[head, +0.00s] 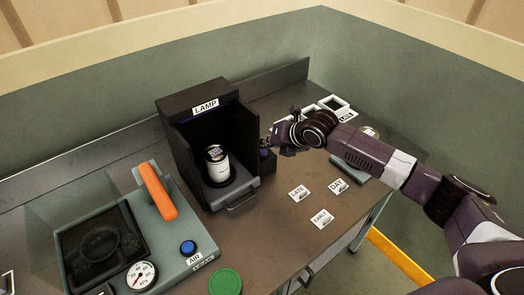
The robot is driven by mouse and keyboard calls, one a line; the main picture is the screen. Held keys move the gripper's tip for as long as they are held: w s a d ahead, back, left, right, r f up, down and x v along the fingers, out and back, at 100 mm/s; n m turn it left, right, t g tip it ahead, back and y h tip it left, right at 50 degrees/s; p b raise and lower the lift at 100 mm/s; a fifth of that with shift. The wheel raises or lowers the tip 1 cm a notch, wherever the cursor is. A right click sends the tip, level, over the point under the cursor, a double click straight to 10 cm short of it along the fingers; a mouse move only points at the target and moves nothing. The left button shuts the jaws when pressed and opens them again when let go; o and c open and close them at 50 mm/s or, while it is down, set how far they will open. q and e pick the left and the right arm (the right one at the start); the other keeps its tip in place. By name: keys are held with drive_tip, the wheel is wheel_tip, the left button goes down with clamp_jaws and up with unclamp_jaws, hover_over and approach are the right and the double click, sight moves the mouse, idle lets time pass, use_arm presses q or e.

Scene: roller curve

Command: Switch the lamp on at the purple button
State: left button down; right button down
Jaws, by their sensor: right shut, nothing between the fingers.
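The lamp box (180,130) is a black, open-fronted housing with a LAMP label on top, standing on the bench left of centre. A white canister with a dark lid (217,165) stands upright inside it. A small purple part, seemingly the button (264,153), shows at the box's right side, partly hidden by my gripper. My right gripper (272,147) is shut and empty, with its tips close to that part. I cannot tell whether they touch it. My left gripper is out of view.
A grey-green machine (180,240) with an orange handle, blue button and gauge stands at left. A green disc (225,282) lies in front. LATE, DAY and EARLY cards (322,218) lie on the bench right of the box. White frames (335,104) stand behind my gripper.

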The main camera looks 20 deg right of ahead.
sight(265, 152)
drive_tip(key=shift+f, duration=0.55)
idle(0.6)
drive_tip(key=shift+r, duration=0.15)
drive_tip(key=shift+r+p, duration=0.7)
drive_tip(key=shift+r, duration=0.15)
wheel_tip(265, 152, up, 6)
drive_tip(key=p, duration=0.5)
drive_tip(key=shift+f, duration=0.1)
